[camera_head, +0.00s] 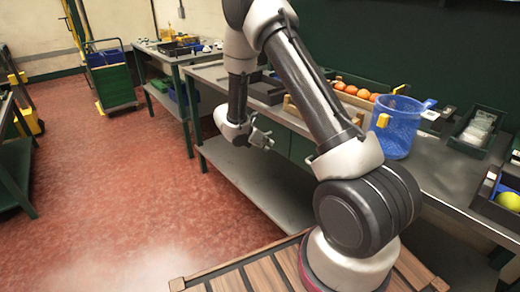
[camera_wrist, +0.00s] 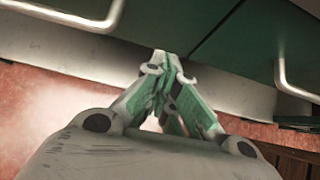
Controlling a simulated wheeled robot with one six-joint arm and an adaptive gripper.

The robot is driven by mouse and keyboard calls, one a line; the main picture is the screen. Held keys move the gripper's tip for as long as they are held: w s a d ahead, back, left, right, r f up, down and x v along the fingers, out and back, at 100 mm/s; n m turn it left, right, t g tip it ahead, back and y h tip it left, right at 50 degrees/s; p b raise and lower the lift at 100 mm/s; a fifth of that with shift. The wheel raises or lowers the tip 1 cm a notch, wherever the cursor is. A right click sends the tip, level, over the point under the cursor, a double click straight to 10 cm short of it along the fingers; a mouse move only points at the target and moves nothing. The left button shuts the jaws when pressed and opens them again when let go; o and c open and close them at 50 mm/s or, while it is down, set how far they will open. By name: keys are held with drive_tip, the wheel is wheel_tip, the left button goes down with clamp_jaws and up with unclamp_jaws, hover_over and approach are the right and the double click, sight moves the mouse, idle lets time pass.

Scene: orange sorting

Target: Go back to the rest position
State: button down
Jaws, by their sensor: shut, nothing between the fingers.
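My gripper (camera_head: 260,140) hangs in front of the workbench edge, over the aisle side, with my arm bent above the wooden platform. In the wrist view my gripper (camera_wrist: 165,62) is shut, its fingertips together with nothing between them. Below and beyond it in that view are a green cabinet front (camera_wrist: 215,45) with metal handles and a strip of red floor (camera_wrist: 35,110). Several oranges (camera_head: 352,91) sit in a wooden crate (camera_head: 292,107) on the bench, behind my arm and partly hidden by it.
A blue bucket (camera_head: 398,135) stands on the bench (camera_head: 440,165) right of my arm. Dark trays (camera_head: 475,132) and a yellow-green fruit (camera_head: 509,201) lie further right. A green cart (camera_head: 113,86) stands at the back left. The red floor (camera_head: 120,190) to the left is clear.

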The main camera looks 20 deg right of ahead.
drive_tip(key=v, duration=0.9)
drive_tip(key=s+d+m+g, duration=0.2)
drive_tip(key=s+m+g, duration=0.1)
drive_tip(key=s+m, duration=0.3)
drive_tip(key=s+r+m+t+y, duration=0.2)
drive_tip(key=s+r+m+y, duration=0.2)
drive_tip(key=s+r+m, duration=0.3)
drive_tip(key=s+d+r+m+t+y, duration=0.1)
drive_tip(key=s+r+m+t+y, duration=0.2)
drive_tip(key=s+r+m, duration=0.5)
drive_tip(key=s+r+y, duration=0.1)
drive_tip(key=s+r, duration=0.9)
drive_tip(key=s, duration=0.3)
drive_tip(key=shift+y, duration=0.4)
drive_tip(key=shift+d+r, duration=0.1)
drive_tip(key=shift+d, duration=0.1)
